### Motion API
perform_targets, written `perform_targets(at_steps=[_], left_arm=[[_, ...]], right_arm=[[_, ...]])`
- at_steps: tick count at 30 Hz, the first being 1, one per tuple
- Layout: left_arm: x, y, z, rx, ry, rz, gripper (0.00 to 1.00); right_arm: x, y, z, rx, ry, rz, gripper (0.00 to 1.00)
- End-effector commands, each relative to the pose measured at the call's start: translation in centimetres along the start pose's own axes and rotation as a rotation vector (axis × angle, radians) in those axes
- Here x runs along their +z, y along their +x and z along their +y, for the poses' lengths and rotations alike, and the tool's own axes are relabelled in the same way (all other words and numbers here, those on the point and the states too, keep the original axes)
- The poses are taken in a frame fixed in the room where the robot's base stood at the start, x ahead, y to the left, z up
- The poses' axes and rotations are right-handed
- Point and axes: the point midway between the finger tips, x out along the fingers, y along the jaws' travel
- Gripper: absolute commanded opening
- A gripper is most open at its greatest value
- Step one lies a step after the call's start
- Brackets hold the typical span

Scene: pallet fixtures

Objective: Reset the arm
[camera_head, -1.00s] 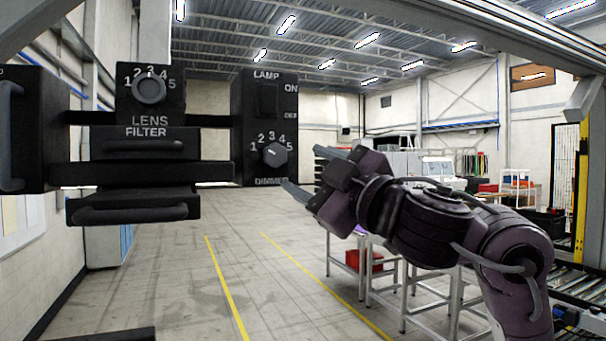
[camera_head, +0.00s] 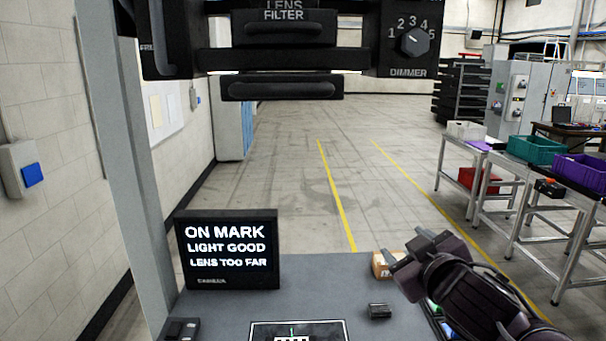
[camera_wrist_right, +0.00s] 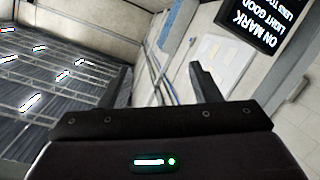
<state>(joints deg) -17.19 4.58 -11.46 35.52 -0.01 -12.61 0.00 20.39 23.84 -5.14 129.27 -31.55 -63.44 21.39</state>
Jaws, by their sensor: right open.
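My right gripper (camera_head: 400,255) is at the lower right of the head view, above the right part of the grey table, open and empty. In the right wrist view its two fingers (camera_wrist_right: 160,88) stand apart with nothing between them. A black fixture with a dimmer knob (camera_head: 414,41) and a lens filter drawer (camera_head: 283,88) hangs at the top of the head view, away from the gripper. The dimmer pointer direction is too small to tell surely. My left gripper is not in view.
A black screen (camera_head: 226,249) reads ON MARK, LIGHT GOOD, LENS TOO FAR. The grey table (camera_head: 330,268) holds a small dark block (camera_head: 379,311), a cardboard box (camera_head: 384,265) near the right gripper and a marked plate (camera_head: 300,326). Side tables with bins (camera_head: 535,150) stand right.

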Motion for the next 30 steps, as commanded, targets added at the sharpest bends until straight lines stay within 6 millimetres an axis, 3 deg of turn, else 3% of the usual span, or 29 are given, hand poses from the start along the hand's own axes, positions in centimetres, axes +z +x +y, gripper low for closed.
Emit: perform_targets(at_steps=[1,3,9,15,24,30], left_arm=[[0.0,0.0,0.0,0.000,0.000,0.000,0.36],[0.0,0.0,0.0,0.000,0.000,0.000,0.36],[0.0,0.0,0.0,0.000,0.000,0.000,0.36],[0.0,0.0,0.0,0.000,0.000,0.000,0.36],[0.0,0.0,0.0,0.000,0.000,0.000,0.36],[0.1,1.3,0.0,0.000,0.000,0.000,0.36]], right_arm=[[3.4,-0.2,-2.2,-0.028,0.041,-0.083,0.57],[7.7,-1.0,-4.6,-0.056,0.091,-0.197,0.57],[18.4,-5.8,-10.8,-0.142,0.220,-0.525,0.57],[24.5,-10.8,-14.7,-0.209,0.304,-0.753,0.57],[29.9,-18.1,-18.8,-0.296,0.402,-1.019,0.57],[35.4,-15.2,-21.9,-0.303,0.396,-1.037,0.57]])
